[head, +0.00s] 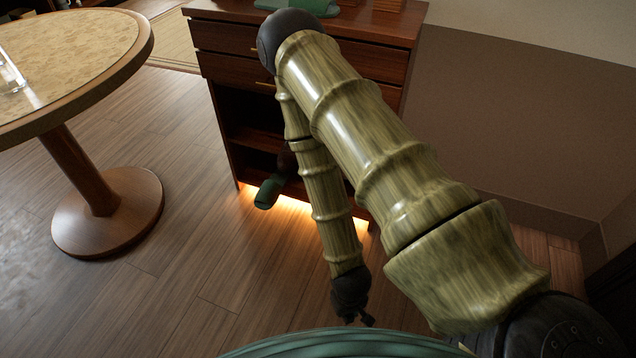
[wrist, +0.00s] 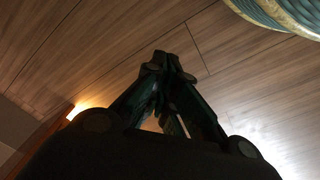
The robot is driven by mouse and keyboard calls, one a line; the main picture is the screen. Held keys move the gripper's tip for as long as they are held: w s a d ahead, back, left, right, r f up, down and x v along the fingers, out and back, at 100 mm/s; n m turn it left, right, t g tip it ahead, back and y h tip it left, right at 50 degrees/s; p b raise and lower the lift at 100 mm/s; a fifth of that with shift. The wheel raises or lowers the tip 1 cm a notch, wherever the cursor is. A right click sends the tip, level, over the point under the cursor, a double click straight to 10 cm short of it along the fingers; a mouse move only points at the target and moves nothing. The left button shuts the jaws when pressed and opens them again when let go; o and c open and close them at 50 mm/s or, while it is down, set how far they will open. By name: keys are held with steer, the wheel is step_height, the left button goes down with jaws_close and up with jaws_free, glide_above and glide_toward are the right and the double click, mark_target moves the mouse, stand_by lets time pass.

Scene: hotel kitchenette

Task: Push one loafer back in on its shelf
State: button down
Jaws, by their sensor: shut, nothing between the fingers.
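A dark wood cabinet (head: 230,115) with open shelves stands in the head view. A green shoe-like object (head: 268,193), probably the loafer, sticks out past the front edge of the low shelf (head: 312,190). A dark brown shape (head: 285,162) shows just behind it, partly hidden by my arm. My arm hides the right part of the shelves.
A round table (head: 143,45) on a pedestal foot (head: 110,235) stands at the left. Drawers (head: 232,40) sit above the open shelves, and green things (head: 300,7) lie on the cabinet top. A warm light glows beneath the cabinet. The wooden floor (head: 200,270) between is clear.

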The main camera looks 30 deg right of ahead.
steer(key=w+d+r+m+t+h+p, duration=0.1)
steer(key=w+d+r+m, duration=0.25)
steer(key=w+r, duration=0.45)
steer(key=w+d+r+m+p, duration=0.25)
steer(key=w+d+r, duration=0.2)
steer(key=w, duration=0.85)
steer(key=w+d+r+m+t+h, duration=0.1)
steer(key=w+d+r+m, duration=0.35)
steer(key=w, duration=0.55)
steer(key=w+d+f+b, duration=0.4)
steer(key=d+f, duration=0.1)
steer(key=f, duration=0.4)
steer(key=shift+w+d+n, duration=0.25)
steer(key=shift+n, duration=0.1)
